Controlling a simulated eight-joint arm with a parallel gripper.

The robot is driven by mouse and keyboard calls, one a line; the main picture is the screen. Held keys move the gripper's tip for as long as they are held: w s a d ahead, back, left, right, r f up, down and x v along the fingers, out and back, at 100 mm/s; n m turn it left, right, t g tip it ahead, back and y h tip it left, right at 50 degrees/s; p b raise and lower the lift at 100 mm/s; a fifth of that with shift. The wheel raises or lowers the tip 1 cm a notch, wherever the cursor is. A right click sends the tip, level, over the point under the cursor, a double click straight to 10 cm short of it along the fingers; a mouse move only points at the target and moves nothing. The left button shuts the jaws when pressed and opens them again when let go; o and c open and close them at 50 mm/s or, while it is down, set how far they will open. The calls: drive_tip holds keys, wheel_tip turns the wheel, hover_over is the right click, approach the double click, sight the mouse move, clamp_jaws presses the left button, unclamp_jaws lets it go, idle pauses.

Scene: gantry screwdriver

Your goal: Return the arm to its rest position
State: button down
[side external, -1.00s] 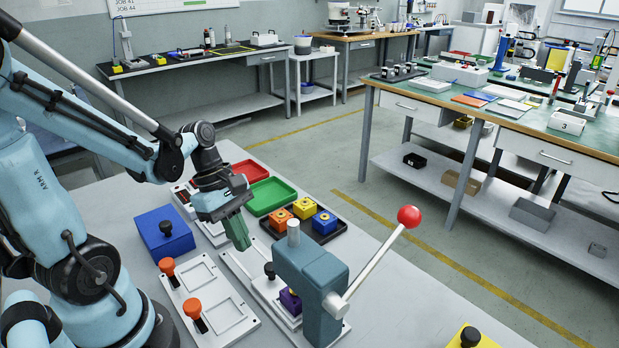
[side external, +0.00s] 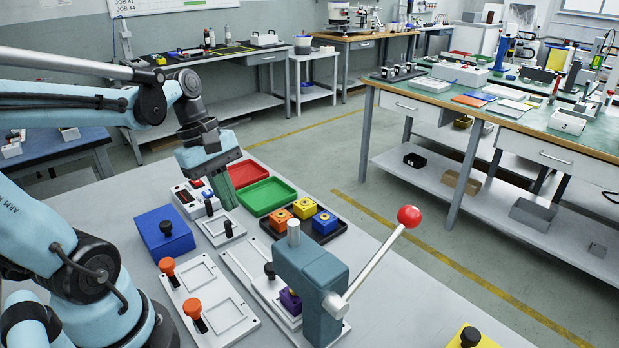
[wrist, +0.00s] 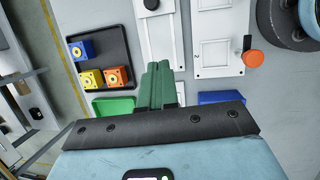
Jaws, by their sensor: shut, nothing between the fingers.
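My gripper (side external: 224,187) hangs over the far part of the grey bench, just left of the red tray (side external: 243,172) and green tray (side external: 268,196) in the picture. Its green fingers are together with nothing between them. In the wrist view the shut fingers (wrist: 159,88) point down past the dark gripper body, above the bench and clear of the things below. My arm is raised and reaches in from the left edge.
A teal press (side external: 315,280) with a red-knobbed lever holds a purple block (side external: 290,301). A black tray (side external: 333,234) carries orange, yellow and blue blocks. A blue box (side external: 165,233), white fixtures (side external: 207,300) and a button panel (side external: 188,197) stand nearby. The bench's front right is mostly clear.

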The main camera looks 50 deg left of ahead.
drive_tip(key=w+d+m+t+y, duration=0.3)
drive_tip(key=w+d+m+t, duration=0.2)
drive_tip(key=m, duration=1.3)
drive_tip(key=shift+d+t, duration=0.4)
drive_tip(key=shift+d, duration=0.55)
